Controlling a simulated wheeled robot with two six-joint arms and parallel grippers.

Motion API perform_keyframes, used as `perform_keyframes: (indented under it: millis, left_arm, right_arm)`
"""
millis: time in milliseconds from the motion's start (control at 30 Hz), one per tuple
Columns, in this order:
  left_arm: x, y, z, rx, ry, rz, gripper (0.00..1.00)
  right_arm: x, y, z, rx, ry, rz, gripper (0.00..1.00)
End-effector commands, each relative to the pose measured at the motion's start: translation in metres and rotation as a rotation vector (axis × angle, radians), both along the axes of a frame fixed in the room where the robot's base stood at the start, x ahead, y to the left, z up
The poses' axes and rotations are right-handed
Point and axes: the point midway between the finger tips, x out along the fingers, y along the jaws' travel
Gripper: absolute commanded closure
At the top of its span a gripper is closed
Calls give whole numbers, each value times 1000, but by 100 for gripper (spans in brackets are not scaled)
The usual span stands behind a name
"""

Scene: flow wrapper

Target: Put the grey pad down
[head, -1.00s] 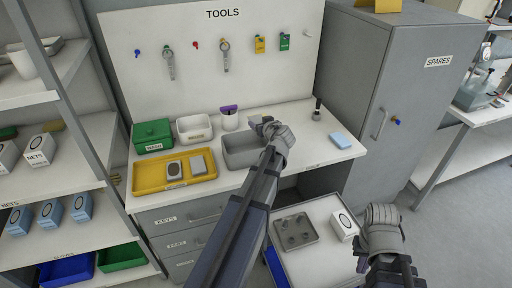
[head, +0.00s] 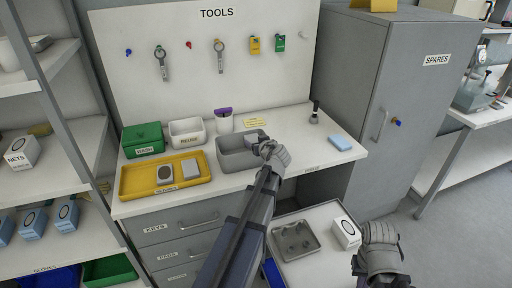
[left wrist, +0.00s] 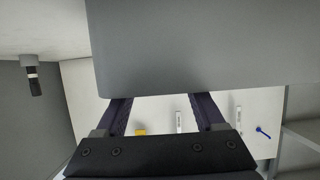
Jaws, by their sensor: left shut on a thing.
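My left gripper (head: 262,146) is at the right part of the open grey bin (head: 236,158) on the bench. It is shut on a grey pad (head: 251,140), a small block that shows over the bin's back right part. In the left wrist view the grey pad (left wrist: 200,50) fills the top middle, in front of the two dark fingers. I cannot tell whether the pad touches the bin. My right gripper (head: 380,250) is at the lower right, away from the bench; its fingers are hidden.
A yellow tray (head: 135,184) left of the bin holds a dark-faced device (head: 164,175) and a grey block (head: 190,169). Green (head: 143,138) and white (head: 187,131) bins stand behind. A blue block (head: 340,142) lies right. A lower cart holds a grey tray (head: 296,242) and white box (head: 346,232).

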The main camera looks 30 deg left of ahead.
Motion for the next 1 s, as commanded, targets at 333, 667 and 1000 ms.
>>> perform_keyframes:
  millis: [333,667,1000]
  left_arm:
    - [0,0,-4,0,0,0,81]
    - [0,0,-11,-2,1,0,81]
    - [-1,0,-7,-5,2,4,17]
  right_arm:
    - [0,0,-4,0,0,0,100]
    - [0,0,-11,0,0,0,100]
    - [0,0,-6,0,0,0,100]
